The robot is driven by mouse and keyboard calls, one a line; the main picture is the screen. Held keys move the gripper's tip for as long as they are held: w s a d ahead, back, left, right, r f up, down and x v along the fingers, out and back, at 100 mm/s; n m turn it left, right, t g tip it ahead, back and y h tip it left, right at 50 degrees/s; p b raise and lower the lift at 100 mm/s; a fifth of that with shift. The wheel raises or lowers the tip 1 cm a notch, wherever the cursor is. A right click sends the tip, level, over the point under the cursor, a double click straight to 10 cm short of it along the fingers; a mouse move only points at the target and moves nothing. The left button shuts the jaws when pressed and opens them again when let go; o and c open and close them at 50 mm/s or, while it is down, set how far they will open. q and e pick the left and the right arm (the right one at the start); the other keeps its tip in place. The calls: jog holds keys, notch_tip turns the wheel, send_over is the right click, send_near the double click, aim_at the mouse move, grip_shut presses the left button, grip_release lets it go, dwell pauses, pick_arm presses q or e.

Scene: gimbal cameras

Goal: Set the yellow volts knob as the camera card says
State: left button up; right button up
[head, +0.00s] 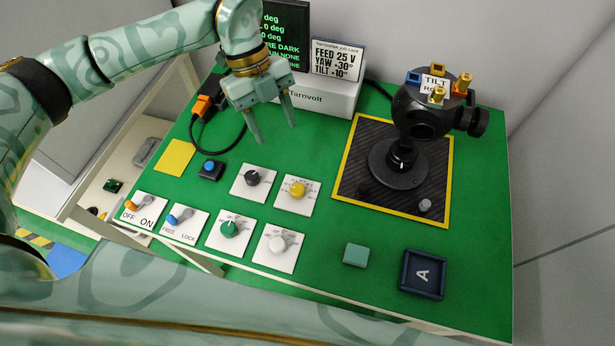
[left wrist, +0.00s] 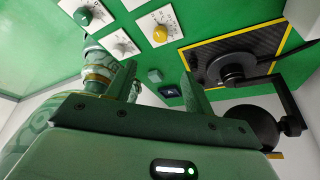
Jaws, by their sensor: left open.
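The yellow volts knob (head: 297,190) sits on a white dial plate in the middle of the green panel. Its scale marks are too small to read. It also shows in the left wrist view (left wrist: 160,34). The job card (head: 337,60) stands at the back and reads FEED 25 V, YAW +30° and TILT 10°, with the tilt sign unclear. My left gripper (head: 277,132) is open and empty, above the panel behind the knob and apart from it. Its two fingers also show in the left wrist view (left wrist: 158,88). My right gripper is not in view.
Near the yellow knob are a black knob (head: 252,178), a green knob (head: 230,229) and a white knob (head: 277,244). The black gimbal camera (head: 420,113) stands on the right. The Tarnvolt supply (head: 318,97) and a dark screen stand behind. A teal block (head: 356,254) lies in front.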

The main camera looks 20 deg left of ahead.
pick_arm(q)
jog(key=n+b, duration=0.1)
jog(key=b, duration=0.3)
send_near(297, 188)
jog(key=x, duration=0.8)
jog(key=shift+d+f, duration=0.1)
jog(key=shift+f, duration=0.15)
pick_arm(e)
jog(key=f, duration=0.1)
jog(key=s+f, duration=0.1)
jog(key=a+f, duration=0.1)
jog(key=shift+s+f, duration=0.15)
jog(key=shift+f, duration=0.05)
pick_arm(q)
jog(key=c, duration=1)
